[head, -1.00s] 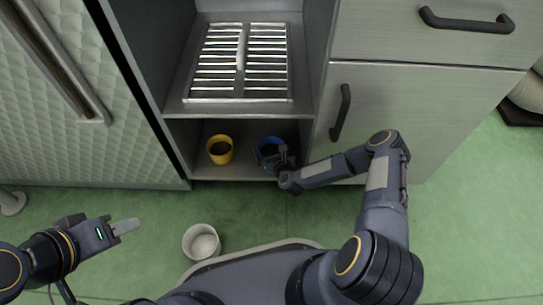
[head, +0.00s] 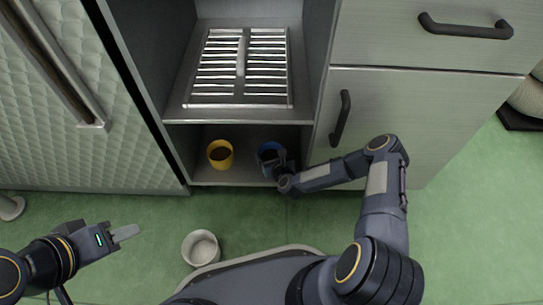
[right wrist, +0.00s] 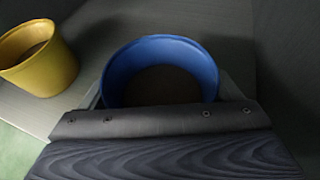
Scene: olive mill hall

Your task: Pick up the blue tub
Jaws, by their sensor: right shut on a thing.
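The blue tub (head: 268,150) stands in the low open compartment of the cabinet, at its right side; it is round with a dark inside. My right gripper (head: 277,162) reaches in from the front and is shut on it. In the right wrist view the tub (right wrist: 161,52) sits between the two fingers, and its lower near side is hidden by the gripper. I cannot tell whether it is clear of the shelf. My left gripper (head: 122,234) is over the floor at the left, away from the tub; its finger gap does not show clearly.
A yellow tub (head: 220,155) stands left of the blue tub in the same compartment, also in the right wrist view (right wrist: 40,62). A whitish tub (head: 201,248) stands on the green floor. A slatted metal rack (head: 241,68) lies on the shelf above. A closed door with a handle (head: 341,118) is at right.

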